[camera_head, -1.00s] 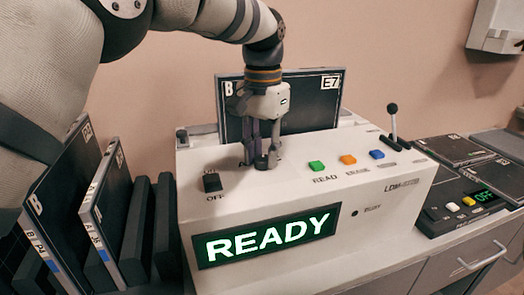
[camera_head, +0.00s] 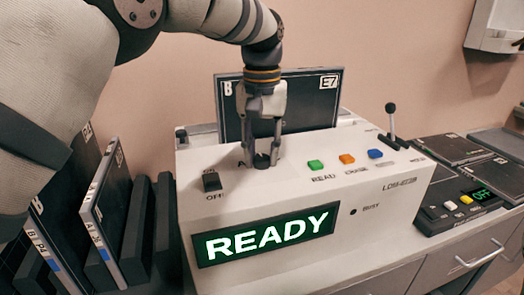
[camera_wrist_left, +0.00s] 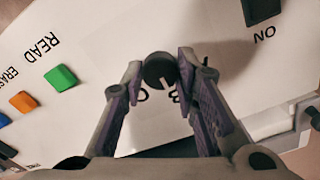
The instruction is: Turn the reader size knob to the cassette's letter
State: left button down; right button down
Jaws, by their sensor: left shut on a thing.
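The cassette (camera_head: 290,108), a dark plate marked B at its upper left and E7 at its upper right, stands upright at the back of the white reader (camera_head: 300,185). The small dark size knob (camera_head: 262,161) is on the reader's top; it also shows in the wrist view (camera_wrist_left: 158,72). My left gripper (camera_head: 260,158) points down, shut on the knob with a finger on either side. In the wrist view, the knob's white mark points down and slightly right, towards a partly hidden letter that looks like B. My right gripper is out of view.
A black ON/OFF switch (camera_head: 212,181) is left of the knob. Green (camera_head: 315,165), orange (camera_head: 347,159) and blue (camera_head: 376,154) buttons are to its right, with a lever (camera_head: 391,121) beyond. The reader's screen (camera_head: 267,236) says READY. Cassettes (camera_head: 104,215) stand in a rack at left.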

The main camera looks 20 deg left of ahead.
aim_at(262, 157)
pick_arm(q)
jog(key=c, duration=1.2)
grip_release()
jog(key=shift+c, duration=0.2)
notch_tip(262, 157, up, 8)
jog(key=shift+f, duration=0.25)
